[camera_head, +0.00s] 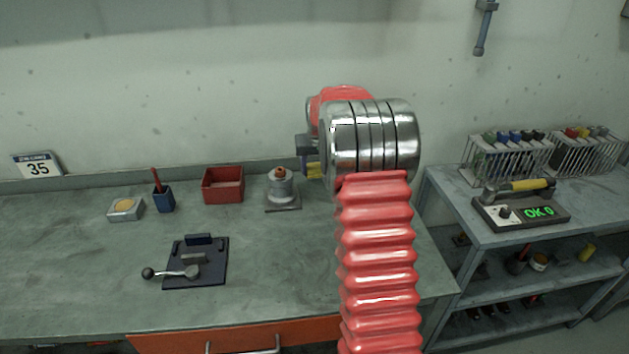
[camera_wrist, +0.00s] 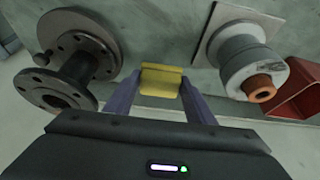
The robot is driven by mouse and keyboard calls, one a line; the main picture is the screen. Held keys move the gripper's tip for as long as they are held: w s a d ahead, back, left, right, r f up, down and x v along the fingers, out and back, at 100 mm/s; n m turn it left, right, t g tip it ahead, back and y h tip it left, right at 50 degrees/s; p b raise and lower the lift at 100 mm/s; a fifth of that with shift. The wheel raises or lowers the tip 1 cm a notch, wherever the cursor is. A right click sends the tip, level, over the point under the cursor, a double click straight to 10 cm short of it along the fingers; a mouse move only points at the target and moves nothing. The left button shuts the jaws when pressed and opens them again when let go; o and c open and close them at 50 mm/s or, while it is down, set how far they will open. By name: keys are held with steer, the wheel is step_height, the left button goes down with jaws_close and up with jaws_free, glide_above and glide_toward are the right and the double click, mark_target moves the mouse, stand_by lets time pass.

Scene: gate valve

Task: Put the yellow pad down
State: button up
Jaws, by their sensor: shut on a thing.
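My gripper (camera_wrist: 160,95) has its two purple fingers closed on the yellow pad (camera_wrist: 161,81), which sits between the fingertips in the wrist view. In the head view a bit of the yellow pad (camera_head: 314,170) shows left of my silver wrist. My arm hides the rest of it. The grey bench (camera_head: 110,265) lies below. Whether the pad touches the bench or hangs above it, I cannot tell.
In the wrist view a dark flanged part (camera_wrist: 75,70) is left of the pad, and a grey cylinder with an orange top (camera_wrist: 245,65) right. A red bin (camera_head: 223,186), blue cup (camera_head: 164,199), tin (camera_head: 125,210) and lever fixture (camera_head: 196,262) stand farther left.

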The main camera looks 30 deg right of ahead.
mark_target(315, 177)
steer(key=shift+f, duration=2.45)
steer(key=shift+f, duration=0.2)
steer(key=o, duration=1)
steer(key=shift+s+f, duration=0.1)
steer(key=shift+f, duration=0.15)
steer(key=shift+a, duration=0.15)
steer(key=shift+a+f, duration=0.1)
steer(key=shift+f, duration=0.05)
steer(key=shift+r, duration=0.45)
steer(key=v, duration=1.2)
steer(key=shift+d+r, duration=0.2)
steer(key=shift+d, duration=0.05)
